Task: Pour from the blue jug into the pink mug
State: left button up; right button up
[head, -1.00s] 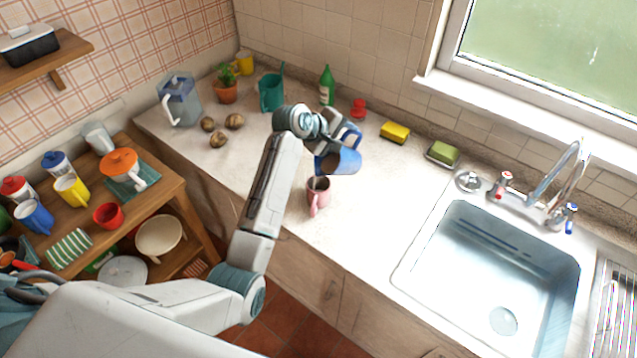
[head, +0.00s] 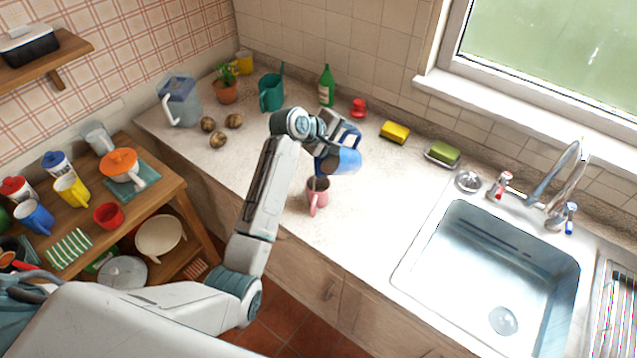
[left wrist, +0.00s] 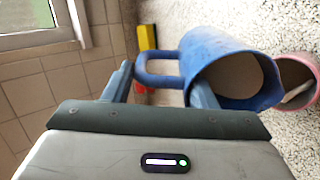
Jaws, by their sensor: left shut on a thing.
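The blue jug (head: 346,162) is held in the air above the counter, strongly tilted. My left gripper (head: 335,138) is shut on its handle, which shows between the fingers in the left wrist view (left wrist: 158,70). That view looks into the open mouth of the jug (left wrist: 215,58); no liquid is clearly visible. The pink mug (head: 318,198) stands upright on the counter, just below and left of the jug. Its rim also shows at the right edge of the left wrist view (left wrist: 302,68), with something pale inside that I cannot make out. My right gripper is out of view.
A sink (head: 490,270) with a tap is on the right. Several potatoes (head: 217,140) lie to the left. The counter right of the mug is clear.

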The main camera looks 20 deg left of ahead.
pick_arm(q)
jog(key=shift+s+a+t, duration=0.2)
jog(key=shift+s+t, duration=0.1)
jog(key=shift+t, duration=0.1)
dwell(2.0)
